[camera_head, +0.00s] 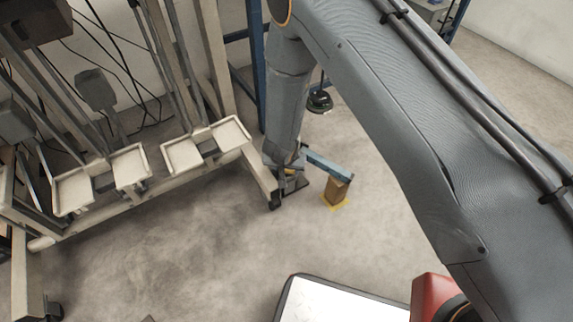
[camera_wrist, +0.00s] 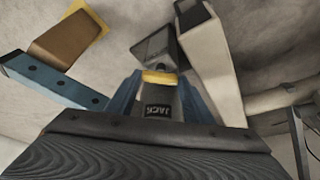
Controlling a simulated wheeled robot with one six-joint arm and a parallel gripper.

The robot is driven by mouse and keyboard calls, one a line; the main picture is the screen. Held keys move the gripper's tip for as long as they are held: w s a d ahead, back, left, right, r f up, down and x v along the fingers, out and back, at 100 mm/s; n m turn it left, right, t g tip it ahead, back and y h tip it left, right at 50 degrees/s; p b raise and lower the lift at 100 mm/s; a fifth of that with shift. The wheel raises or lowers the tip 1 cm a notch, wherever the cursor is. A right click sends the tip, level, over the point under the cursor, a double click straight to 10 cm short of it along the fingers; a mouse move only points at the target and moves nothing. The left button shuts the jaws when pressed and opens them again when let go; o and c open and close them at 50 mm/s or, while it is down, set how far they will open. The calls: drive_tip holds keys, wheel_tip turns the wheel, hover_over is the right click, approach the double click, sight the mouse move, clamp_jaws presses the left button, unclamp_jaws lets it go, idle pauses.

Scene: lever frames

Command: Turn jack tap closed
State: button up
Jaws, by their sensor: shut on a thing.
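The jack tap (camera_wrist: 160,100) is a dark piece with the label JACK and a yellow band at its top end. It sits between the two blue fingers of my gripper (camera_wrist: 160,92) in the wrist view. The gripper is shut on it. In the head view my gripper (camera_head: 287,176) is low at the end of my arm, beside the cream frame's foot; the tap is mostly hidden there. The tap's exact turn angle cannot be told.
A blue bar (camera_wrist: 48,80) with holes lies left of the gripper, near a brown block (camera_wrist: 70,40) by a yellow floor mark (camera_head: 345,203). A cream beam (camera_wrist: 212,65) is close on the right. Cream trays (camera_head: 185,155) stand left. Open floor (camera_head: 190,260) lies in front.

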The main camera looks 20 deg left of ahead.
drive_tip(key=shift+a+r+m+p, duration=0.2)
drive_tip(key=shift+m+p, duration=0.3)
drive_tip(key=shift+p, duration=0.4)
drive_tip(key=shift+f+m+h+p, duration=0.15)
drive_tip(key=shift+m+h+p, duration=0.25)
drive_tip(key=shift+m+p, duration=0.2)
drive_tip(key=shift+w, duration=0.1)
drive_tip(key=o, duration=0.8)
drive_tip(key=shift+c, duration=0.2)
drive_tip(key=p+v, duration=0.2)
drive_tip(key=v, duration=0.5)
drive_tip(key=shift+s+r+p, duration=0.25)
drive_tip(key=shift+r+p, duration=0.05)
drive_tip(key=shift+p, duration=0.05)
